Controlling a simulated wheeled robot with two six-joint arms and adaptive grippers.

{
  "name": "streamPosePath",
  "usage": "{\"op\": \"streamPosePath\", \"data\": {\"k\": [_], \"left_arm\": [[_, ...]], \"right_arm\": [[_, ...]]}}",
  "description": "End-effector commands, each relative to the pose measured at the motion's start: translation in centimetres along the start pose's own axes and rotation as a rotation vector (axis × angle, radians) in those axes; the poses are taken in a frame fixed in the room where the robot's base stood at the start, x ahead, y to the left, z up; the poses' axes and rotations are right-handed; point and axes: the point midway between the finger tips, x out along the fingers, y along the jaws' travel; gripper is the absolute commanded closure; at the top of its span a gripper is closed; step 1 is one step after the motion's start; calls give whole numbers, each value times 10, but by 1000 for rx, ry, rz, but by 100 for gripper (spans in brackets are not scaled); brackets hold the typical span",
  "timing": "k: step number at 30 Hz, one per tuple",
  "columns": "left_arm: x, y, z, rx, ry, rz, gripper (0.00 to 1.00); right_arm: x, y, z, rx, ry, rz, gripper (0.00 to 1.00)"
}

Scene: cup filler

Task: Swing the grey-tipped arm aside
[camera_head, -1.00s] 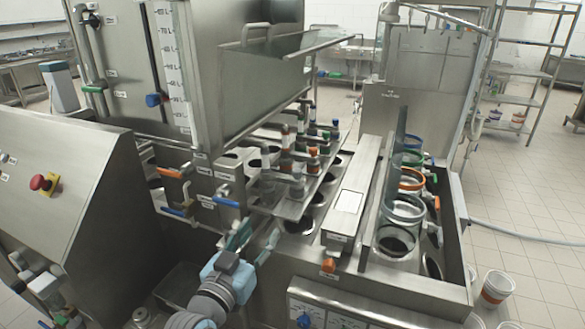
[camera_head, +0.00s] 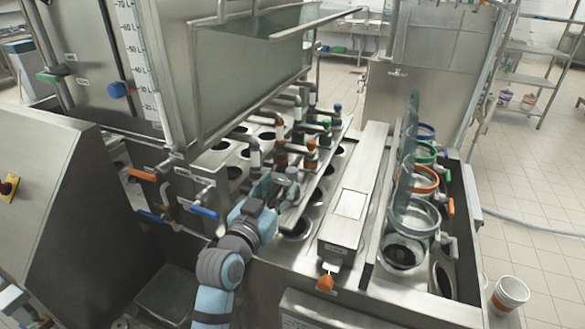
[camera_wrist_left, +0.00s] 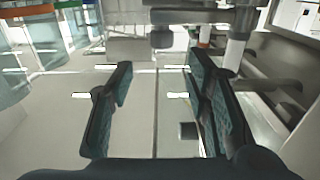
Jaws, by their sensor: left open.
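The grey-tipped arm (camera_head: 291,174) is the nearest of a row of swing pipes over the cup-filler deck. Its pipe (camera_wrist_left: 195,17) and hanging grey tip (camera_wrist_left: 161,37) show at the top of the left wrist view, beyond my fingers. My left gripper (camera_head: 270,187) is open, with teal finger pads, close beside the grey-tipped arm. In the left wrist view the space between its fingertips (camera_wrist_left: 158,84) holds no pipe. I cannot tell whether a finger touches the arm. My right gripper is out of view.
Behind are pipes with orange (camera_head: 312,144) and green tips (camera_head: 325,140). A long steel channel (camera_head: 352,195) lies to the right, then clear cylinders with coloured rings (camera_head: 420,180). Blue-handled (camera_head: 204,212) and orange-handled valves (camera_head: 142,175) stick out on the left. A tank (camera_head: 240,85) stands above.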

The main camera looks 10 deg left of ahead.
Motion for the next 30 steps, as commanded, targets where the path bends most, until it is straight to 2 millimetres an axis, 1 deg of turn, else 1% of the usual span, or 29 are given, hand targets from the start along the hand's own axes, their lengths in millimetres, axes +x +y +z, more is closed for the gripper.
{"op": "streamPosePath", "data": {"k": [1,3,6,9,14,21,23,27,30], "left_arm": [[15,0,0,0,1,0,56],[33,0,0,1,0,0,56],[53,0,0,1,0,0,56],[68,1,1,1,-1,2,56],[80,2,0,1,0,3,56],[81,2,0,0,0,3,56],[81,2,0,0,0,4,64],[81,2,0,0,0,4,86],[81,2,0,0,0,4,100]], "right_arm": [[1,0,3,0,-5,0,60],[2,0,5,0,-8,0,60],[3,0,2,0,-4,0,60],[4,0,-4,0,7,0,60],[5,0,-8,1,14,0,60],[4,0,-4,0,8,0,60],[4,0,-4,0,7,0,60],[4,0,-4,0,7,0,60],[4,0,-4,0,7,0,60]]}}
